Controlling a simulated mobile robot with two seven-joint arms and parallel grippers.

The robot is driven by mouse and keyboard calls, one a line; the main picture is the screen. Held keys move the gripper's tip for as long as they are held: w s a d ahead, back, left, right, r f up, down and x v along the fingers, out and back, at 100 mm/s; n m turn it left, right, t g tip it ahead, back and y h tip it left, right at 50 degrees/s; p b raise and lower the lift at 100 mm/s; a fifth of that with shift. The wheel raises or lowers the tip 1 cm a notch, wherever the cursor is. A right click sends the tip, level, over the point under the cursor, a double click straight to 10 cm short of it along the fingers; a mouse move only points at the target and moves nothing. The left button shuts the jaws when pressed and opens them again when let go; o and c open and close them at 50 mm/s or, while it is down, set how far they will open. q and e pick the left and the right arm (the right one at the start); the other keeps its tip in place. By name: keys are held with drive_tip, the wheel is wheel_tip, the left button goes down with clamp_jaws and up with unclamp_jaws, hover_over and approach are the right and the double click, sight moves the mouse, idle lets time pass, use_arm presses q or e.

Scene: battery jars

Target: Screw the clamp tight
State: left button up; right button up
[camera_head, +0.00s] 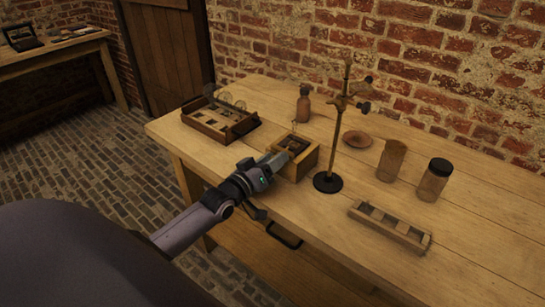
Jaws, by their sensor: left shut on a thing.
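The metal stand has a thin upright rod on a round black base (327,182), right of the table's middle. A clamp (344,103) with dark screw knobs (364,106) sits on the upper rod. My left gripper (279,160) reaches in from the lower left, away from the clamp, at the near left side of a small wooden box (306,161). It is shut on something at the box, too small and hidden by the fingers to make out. My right gripper is out of view.
A wooden tray with compartments (216,133) stands left of the box. A brown bottle (303,104) stands behind. A shallow dish (357,139), an open jar (391,160), a black-lidded jar (433,180) and a slotted rack (390,229) stand right. The table's front (330,255) is clear.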

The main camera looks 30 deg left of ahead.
use_arm(q)
drive_tip(key=m+p, duration=0.1)
drive_tip(key=m, duration=0.5)
drive_tip(key=shift+p, duration=0.3)
drive_tip(key=m, duration=0.6)
drive_tip(key=shift+m, duration=0.4)
drive_tip(key=m, duration=0.2)
drive_tip(key=shift+m, duration=0.3)
drive_tip(key=m, duration=0.3)
drive_tip(key=shift+m, duration=0.4)
drive_tip(key=m+b, duration=0.1)
drive_tip(key=m, duration=0.2)
drive_tip(key=shift+m+b, duration=0.6)
drive_tip(key=shift+m, duration=1.5)
